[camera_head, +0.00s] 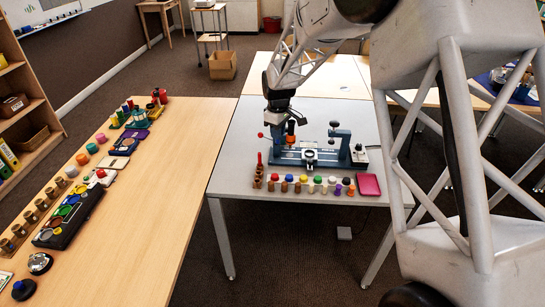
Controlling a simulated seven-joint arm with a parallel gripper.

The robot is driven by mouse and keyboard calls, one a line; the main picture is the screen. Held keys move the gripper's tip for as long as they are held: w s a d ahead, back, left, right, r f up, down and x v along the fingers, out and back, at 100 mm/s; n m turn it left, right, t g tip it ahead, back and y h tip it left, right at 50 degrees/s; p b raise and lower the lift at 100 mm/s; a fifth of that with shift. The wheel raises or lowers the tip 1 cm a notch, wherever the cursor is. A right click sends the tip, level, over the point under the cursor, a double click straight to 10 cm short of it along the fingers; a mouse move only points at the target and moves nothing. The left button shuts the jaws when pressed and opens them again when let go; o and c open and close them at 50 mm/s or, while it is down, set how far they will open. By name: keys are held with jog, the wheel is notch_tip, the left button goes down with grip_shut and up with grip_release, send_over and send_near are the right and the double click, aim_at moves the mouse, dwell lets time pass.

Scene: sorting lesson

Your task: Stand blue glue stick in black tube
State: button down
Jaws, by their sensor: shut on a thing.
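My gripper (282,112) hangs over the left part of a blue bench device on the grey table. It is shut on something. A small orange piece (290,128) shows at its jaws, but its full shape is too small to make out. A blue-topped piece (289,178) stands in the row at the table's front edge, below and apart from my gripper. A black-topped piece (348,181) stands near the right end of that row. I cannot tell for certain which pieces are the blue glue stick and the black tube.
The blue bench device (312,156) has upright parts close to my gripper. A pink tray (369,185) lies right of the row, and a red piece (259,159) stands at its left. A wooden table (165,190) at left holds several cups and trays. The grey table's left front is clear.

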jog(key=w+d+r, duration=0.2)
jog(key=w+r, duration=0.1)
jog(key=w, duration=0.4)
jog(key=w+d+r, duration=0.2)
jog(key=w+r, duration=0.2)
jog(key=w, duration=0.3)
jog(key=shift+d+r, duration=0.3)
jog(key=shift+s+f, duration=0.1)
jog(key=shift+f, duration=0.15)
jog(key=shift+f, duration=3.7)
jog(key=shift+f, duration=0.35)
jog(key=c, duration=0.6)
grip_release()
jog(key=shift+c, duration=0.2)
jog(key=shift+r, duration=0.15)
notch_tip(320, 180, up, 7)
